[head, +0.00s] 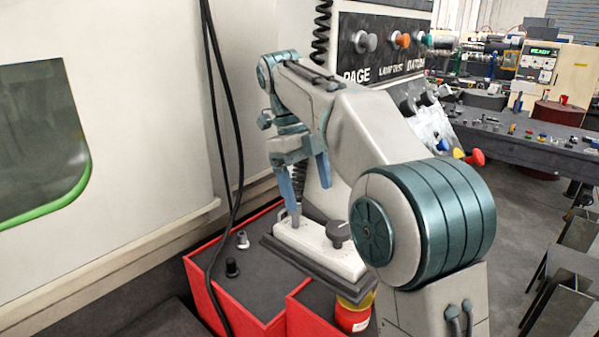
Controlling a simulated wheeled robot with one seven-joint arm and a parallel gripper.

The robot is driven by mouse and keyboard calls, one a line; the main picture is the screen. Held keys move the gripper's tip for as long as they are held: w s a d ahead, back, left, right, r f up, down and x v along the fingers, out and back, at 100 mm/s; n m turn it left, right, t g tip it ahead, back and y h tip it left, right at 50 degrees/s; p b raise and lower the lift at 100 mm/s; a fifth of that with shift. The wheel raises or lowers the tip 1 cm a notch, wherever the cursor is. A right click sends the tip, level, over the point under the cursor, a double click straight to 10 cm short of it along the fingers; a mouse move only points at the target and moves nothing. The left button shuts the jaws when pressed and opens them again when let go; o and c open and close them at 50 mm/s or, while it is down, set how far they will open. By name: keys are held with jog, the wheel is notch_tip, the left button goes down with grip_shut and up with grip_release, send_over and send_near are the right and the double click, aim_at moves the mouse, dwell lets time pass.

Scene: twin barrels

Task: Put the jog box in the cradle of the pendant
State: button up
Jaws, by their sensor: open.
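The white box with a dark knob (318,246), which looks like the jog box, lies on a dark grey base above red-sided blocks. A small grey stub stands on its left end. My gripper (307,190) is open, with its two blue fingers pointing down just above the box's left part. I cannot tell whether the left finger touches the stub. Nothing shows between the fingers. The pendant (372,75) is the dark panel with knobs and lettering behind my arm. My arm hides its lower part, and I cannot make out the cradle.
Red-sided blocks with dark tops (262,262) stand below, with two small fittings on top. A black cable (228,150) hangs at their left. A red and yellow cylinder (352,313) is beneath the base's front.

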jog(key=shift+v, duration=1.15)
dwell(1.4)
